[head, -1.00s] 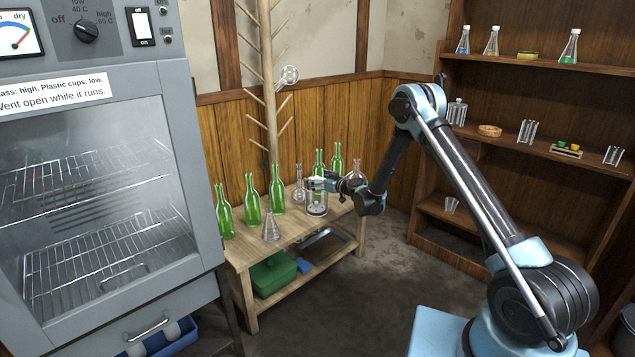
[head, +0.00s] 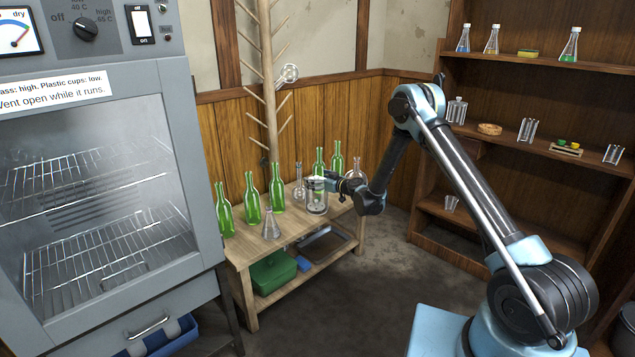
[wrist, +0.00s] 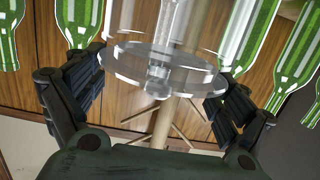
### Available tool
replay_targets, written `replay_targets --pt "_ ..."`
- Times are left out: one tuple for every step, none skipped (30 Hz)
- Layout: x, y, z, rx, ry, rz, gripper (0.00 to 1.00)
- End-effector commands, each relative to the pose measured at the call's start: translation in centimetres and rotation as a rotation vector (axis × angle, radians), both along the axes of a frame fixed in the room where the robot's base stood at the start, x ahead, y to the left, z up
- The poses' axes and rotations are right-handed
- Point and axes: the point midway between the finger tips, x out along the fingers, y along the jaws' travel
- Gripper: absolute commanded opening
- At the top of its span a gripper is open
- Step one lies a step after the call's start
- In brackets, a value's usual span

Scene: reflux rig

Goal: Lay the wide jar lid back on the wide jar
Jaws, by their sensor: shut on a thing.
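The wide jar (head: 317,203) is a clear glass cylinder standing upright on the wooden bench (head: 297,233), among the bottles. My gripper (head: 328,183) is at the jar's top, reaching in from the right. In the wrist view my gripper (wrist: 158,76) is shut on the wide jar lid (wrist: 160,68), a clear glass disc with a small knob, its rim between the two fingers. The clear wall of the jar (wrist: 228,30) shows just beyond the lid in that view. I cannot tell whether the lid touches the jar's rim.
Green bottles (head: 277,190) stand left of and behind the jar. A clear conical flask (head: 271,225) stands front left, a slim flask (head: 298,186) close left, and another flask (head: 355,170) at the right end. A drying oven (head: 95,190) stands left, wooden shelves (head: 530,90) right.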

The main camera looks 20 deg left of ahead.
Motion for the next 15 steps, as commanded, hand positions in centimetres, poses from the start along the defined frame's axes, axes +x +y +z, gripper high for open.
replay_targets --pt "0.00 0.00 -0.03 0.000 0.000 0.000 0.66" --pt "0.00 0.00 -0.06 0.000 0.000 0.000 0.66" --pt "0.00 0.00 -0.11 0.000 0.000 0.000 0.66" --pt "0.00 0.01 -0.15 0.000 0.000 0.000 0.66" --pt "0.00 0.00 -0.20 0.000 0.000 0.000 0.66" --pt "0.00 0.01 -0.28 0.000 0.000 0.000 0.66" --pt "0.00 0.00 -0.34 0.000 0.000 0.000 0.66" --pt "0.00 0.00 -0.40 0.000 0.000 0.000 0.66" --pt "0.00 0.01 -0.49 0.000 0.000 0.000 0.66" --pt "0.00 0.00 -0.55 0.000 0.000 0.000 0.66" --pt "0.00 0.00 -0.60 0.000 0.000 0.000 0.66" --pt "0.00 0.00 -0.68 0.000 0.000 0.000 0.66" --pt "0.00 0.00 -0.74 0.000 0.000 0.000 0.66" --pt "0.00 0.00 -0.79 0.000 0.000 0.000 0.66" --pt "0.00 -0.01 -0.86 0.000 0.000 0.000 0.66"
